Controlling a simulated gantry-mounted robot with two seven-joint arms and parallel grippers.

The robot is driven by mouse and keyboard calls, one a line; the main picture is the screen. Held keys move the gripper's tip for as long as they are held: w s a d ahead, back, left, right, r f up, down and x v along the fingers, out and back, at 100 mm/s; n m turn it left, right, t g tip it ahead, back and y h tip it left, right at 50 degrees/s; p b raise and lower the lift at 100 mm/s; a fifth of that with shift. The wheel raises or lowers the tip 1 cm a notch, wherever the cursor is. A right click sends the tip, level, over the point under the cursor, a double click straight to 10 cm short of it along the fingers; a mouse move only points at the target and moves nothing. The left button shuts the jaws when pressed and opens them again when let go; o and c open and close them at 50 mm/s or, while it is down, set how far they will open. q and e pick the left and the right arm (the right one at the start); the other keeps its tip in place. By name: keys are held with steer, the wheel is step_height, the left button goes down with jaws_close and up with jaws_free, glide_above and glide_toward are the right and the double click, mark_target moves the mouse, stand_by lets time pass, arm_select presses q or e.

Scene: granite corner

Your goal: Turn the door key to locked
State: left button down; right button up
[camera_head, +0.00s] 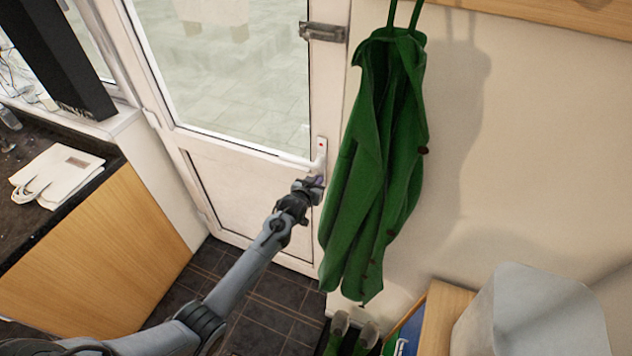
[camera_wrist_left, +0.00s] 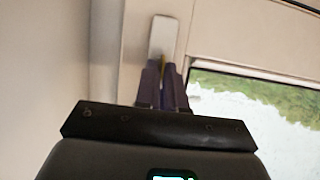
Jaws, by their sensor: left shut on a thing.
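The white door (camera_head: 240,190) with a large glass pane stands closed, as far as I can tell. Its lever handle and lock plate (camera_head: 321,147), with a small red mark, are at the right edge. My left gripper (camera_head: 316,183) is at the lock below the handle. In the left wrist view its dark fingers (camera_wrist_left: 163,80) are shut on the door key (camera_wrist_left: 163,64), of which only a thin yellowish sliver shows between the tips. The plate (camera_wrist_left: 160,38) lies just beyond them. The key's turn angle is hidden. My right gripper is out of view.
A green coat (camera_head: 375,170) hangs on the wall just right of the lock, close to the gripper. A counter (camera_head: 100,250) with a white bag (camera_head: 58,175) stands left. A grey-white bin-like object (camera_head: 530,315) is at lower right. The dark tiled floor (camera_head: 275,310) is open before the door.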

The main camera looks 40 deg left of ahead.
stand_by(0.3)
arm_select(q)
steer(key=c, duration=1.3)
jaws_free()
steer(key=b+v, duration=0.1)
steer(key=v, duration=1)
steer(key=shift+a, duration=0.1)
